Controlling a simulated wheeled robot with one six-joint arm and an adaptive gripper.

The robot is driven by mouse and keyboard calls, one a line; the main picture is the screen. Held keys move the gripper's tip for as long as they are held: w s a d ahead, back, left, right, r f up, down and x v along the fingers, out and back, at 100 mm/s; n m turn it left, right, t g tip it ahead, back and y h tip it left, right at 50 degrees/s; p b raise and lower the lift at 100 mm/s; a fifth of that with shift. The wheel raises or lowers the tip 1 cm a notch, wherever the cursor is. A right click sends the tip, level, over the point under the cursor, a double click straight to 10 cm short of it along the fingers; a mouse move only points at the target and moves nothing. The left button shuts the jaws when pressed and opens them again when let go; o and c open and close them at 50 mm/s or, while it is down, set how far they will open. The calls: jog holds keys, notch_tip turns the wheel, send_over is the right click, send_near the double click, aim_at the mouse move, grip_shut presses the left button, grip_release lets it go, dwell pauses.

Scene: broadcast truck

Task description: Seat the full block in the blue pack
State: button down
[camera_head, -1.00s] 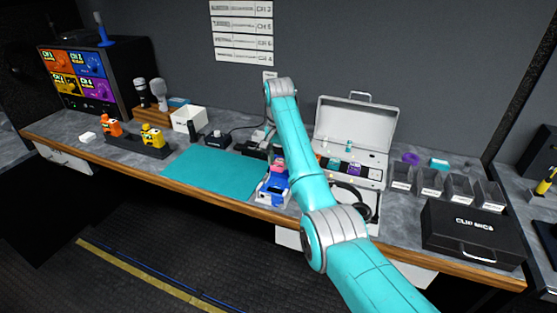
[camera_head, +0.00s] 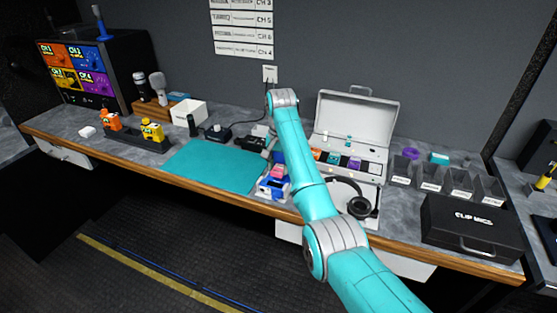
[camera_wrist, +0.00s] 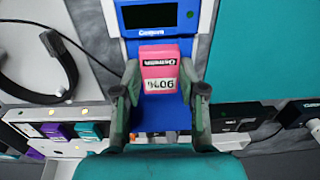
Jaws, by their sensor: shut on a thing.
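The pink block (camera_wrist: 159,72), with an upside-down "90%" label, is between the fingertips of my gripper (camera_wrist: 159,78) in the wrist view. My gripper is shut on it. The blue pack (camera_wrist: 151,18), with a small screen, lies beyond and beneath the block, and blue shows around the block. I cannot tell how deep the block sits in the pack. In the head view the pack (camera_head: 268,188) stands near the front edge of the bench, with the pink block (camera_head: 278,172) at it. My arm partly hides the spot.
A teal mat (camera_head: 215,167) lies left of the pack. Headphones (camera_head: 352,198) and an open white case (camera_head: 352,130) are to the right. Black charger devices (camera_head: 215,133) stand behind the mat. Grey bins (camera_head: 430,180) and a black case (camera_head: 470,228) are further right.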

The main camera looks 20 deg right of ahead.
aim_at(278, 170)
jog(key=shift+f, duration=0.6)
jog(key=shift+f, duration=0.7)
dwell(1.3)
jog(key=c, duration=0.6)
grip_release()
jog(key=shift+r, duration=3.7)
